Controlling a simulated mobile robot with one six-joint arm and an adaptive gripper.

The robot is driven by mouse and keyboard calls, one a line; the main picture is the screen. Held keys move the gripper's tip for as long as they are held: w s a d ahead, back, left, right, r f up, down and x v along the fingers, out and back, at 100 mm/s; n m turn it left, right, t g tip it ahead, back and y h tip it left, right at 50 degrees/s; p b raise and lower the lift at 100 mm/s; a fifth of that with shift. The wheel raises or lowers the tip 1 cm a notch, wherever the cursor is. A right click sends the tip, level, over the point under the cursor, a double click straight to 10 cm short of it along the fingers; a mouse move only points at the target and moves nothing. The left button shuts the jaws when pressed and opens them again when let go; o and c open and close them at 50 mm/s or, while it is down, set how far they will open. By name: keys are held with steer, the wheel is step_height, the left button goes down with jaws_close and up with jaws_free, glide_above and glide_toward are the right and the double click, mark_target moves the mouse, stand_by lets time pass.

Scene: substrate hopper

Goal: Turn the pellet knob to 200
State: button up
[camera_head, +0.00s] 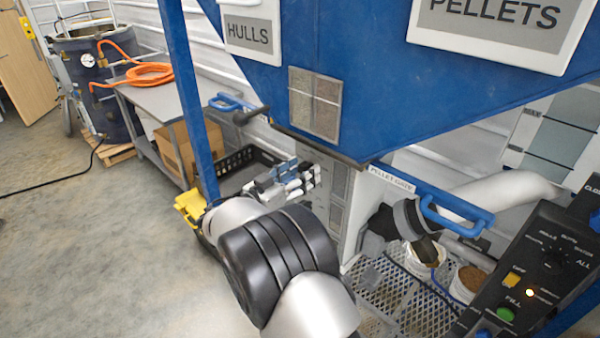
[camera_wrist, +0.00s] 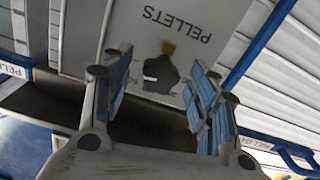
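In the wrist view a dark pellet knob (camera_wrist: 163,74) sits on a pale panel (camera_wrist: 100,30) labelled PELLETS, which appears upside down. The knob has a yellowish tip at its upper end and a white patch on its left side. Small dial marks surround it but are too blurred to read. My gripper (camera_wrist: 158,88) is open, with one blue-padded finger on each side of the knob in the picture. I see no contact, and the depth gap is unclear. In the head view my gripper (camera_head: 290,180) is below the blue hopper, and the knob is not visible.
The blue hopper (camera_head: 370,100) hangs over my arm. A blue pellet gate handle (camera_head: 455,215) and a black control box (camera_head: 525,270) stand at right. A grey table (camera_head: 165,95) with an orange hose (camera_head: 145,75) stands behind.

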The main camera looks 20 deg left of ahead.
steer(key=c, duration=1)
